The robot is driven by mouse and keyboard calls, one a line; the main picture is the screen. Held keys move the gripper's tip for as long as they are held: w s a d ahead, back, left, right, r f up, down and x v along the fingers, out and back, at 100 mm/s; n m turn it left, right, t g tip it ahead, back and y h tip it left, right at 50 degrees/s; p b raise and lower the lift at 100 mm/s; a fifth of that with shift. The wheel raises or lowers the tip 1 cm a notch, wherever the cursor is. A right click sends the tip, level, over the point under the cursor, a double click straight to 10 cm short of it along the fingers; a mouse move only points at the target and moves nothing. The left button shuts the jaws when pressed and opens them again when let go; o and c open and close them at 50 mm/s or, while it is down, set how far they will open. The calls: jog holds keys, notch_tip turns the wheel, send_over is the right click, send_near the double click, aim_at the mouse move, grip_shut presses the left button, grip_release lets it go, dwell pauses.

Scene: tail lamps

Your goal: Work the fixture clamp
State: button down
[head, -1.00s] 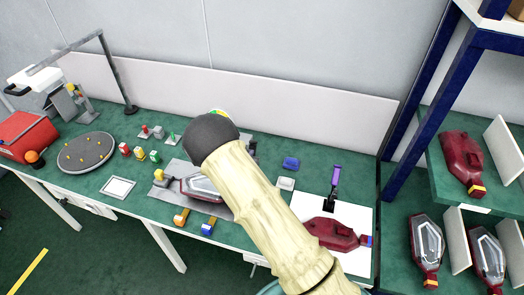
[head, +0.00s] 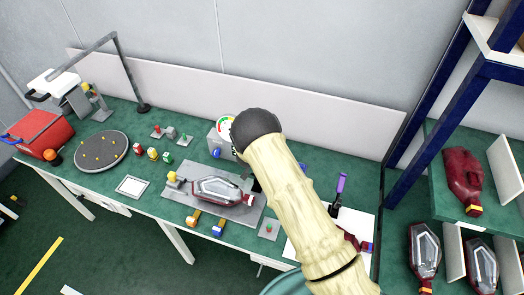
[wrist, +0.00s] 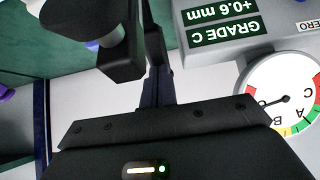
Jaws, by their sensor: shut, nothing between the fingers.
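A grey fixture plate (head: 180,207) on the green bench bears a red-framed tail lamp (head: 222,190) with a clear lens, and a yellow-topped block (head: 173,178) at its left. A dark upright part, possibly the clamp, stands at the plate's right end, partly hidden by my arm. A purple-handled black device (head: 341,184) stands farther right; I cannot tell whether it is the clamp. In the wrist view my gripper (wrist: 154,62) is shut and empty. A pale cylinder with a black block (wrist: 118,58) is close beside the fingers; contact is unclear. In the head view my arm hides the gripper.
A grey gauge box (wrist: 220,42) labelled GRADE C, +0.6 mm, with a round dial (wrist: 284,94), is close by. A round grey turntable (head: 100,152) and a red bin (head: 40,130) are at left. A rack (head: 440,190) with lamps stands at right.

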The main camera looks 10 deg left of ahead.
jog(key=shift+w+f, duration=0.1)
jog(key=shift+w, duration=0.15)
jog(key=shift+a, duration=0.1)
jog(key=shift+d+f, duration=0.1)
jog(key=shift+d, duration=0.2)
jog(key=shift+r+p, duration=0.35)
jog(key=shift+r, duration=0.05)
jog(key=w+r+v, duration=0.2)
jog(key=v, duration=1.1)
